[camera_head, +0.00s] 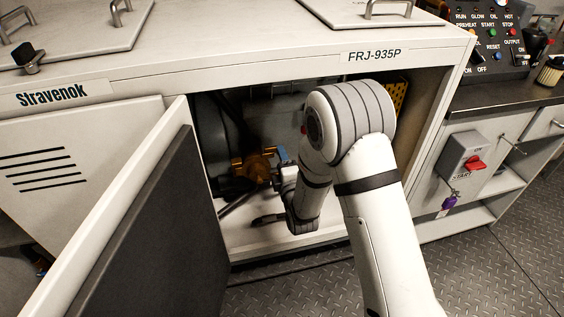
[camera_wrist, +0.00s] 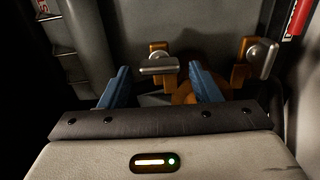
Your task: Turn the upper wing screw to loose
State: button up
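In the wrist view, two silver wing screws sit on orange-brown brackets. One wing screw (camera_wrist: 160,66) shows between the tips of my blue fingers; the other wing screw (camera_wrist: 262,53) is to the right, outside them. I cannot tell which is the upper one. My gripper (camera_wrist: 158,72) is open, with a visible gap between each finger and the nearer screw; its depth to the screw is unclear. In the head view, my gripper (camera_head: 281,154) is inside the cabinet beside the orange fixture (camera_head: 255,166); the screws cannot be made out there.
The cabinet opening (camera_head: 448,95) surrounds my arm. Its open door (camera_head: 160,235) stands to the left. A grey cylindrical body (camera_wrist: 215,25) lies behind the screws. A red-labelled part (camera_wrist: 299,16) is at the upper right. A switch box (camera_head: 466,160) is outside, right.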

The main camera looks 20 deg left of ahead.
jog(key=shift+o, duration=0.3)
jog(key=v, duration=0.7)
jog(key=shift+s+d, duration=0.2)
jog(key=shift+s, duration=0.15)
